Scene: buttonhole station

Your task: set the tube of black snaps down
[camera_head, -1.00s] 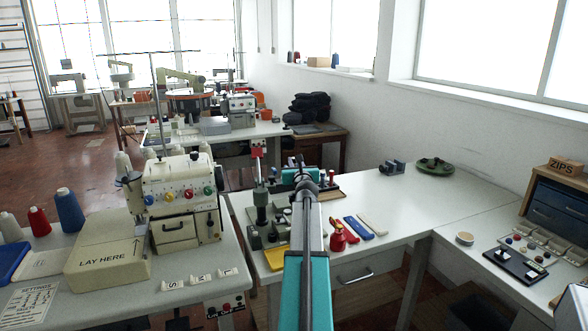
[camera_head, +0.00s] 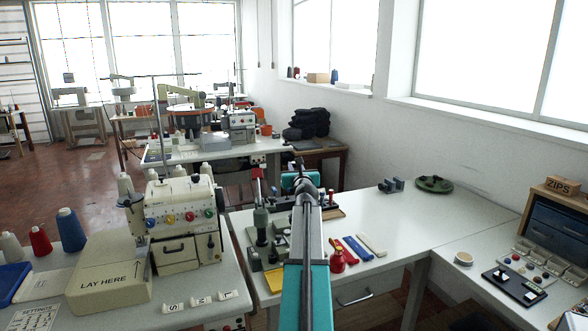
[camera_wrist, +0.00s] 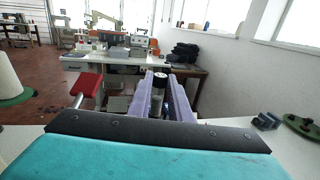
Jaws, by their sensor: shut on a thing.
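My gripper (camera_wrist: 162,84) is shut on the tube of black snaps (camera_wrist: 159,80) in the wrist view. The tube shows a dark cap with a pale top and a clear-looking body between the two grey-violet fingers. It appears upright. Its lower end is hidden by the gripper's dark front edge, so I cannot tell whether it touches anything. In the head view my arm reaches over the white worktable (camera_head: 400,222), and its end covers the tube.
Green hand presses (camera_head: 262,228) stand left of my arm. A grey block (camera_head: 391,185) and a green disc (camera_head: 434,184) sit farther back. The table's right middle is clear.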

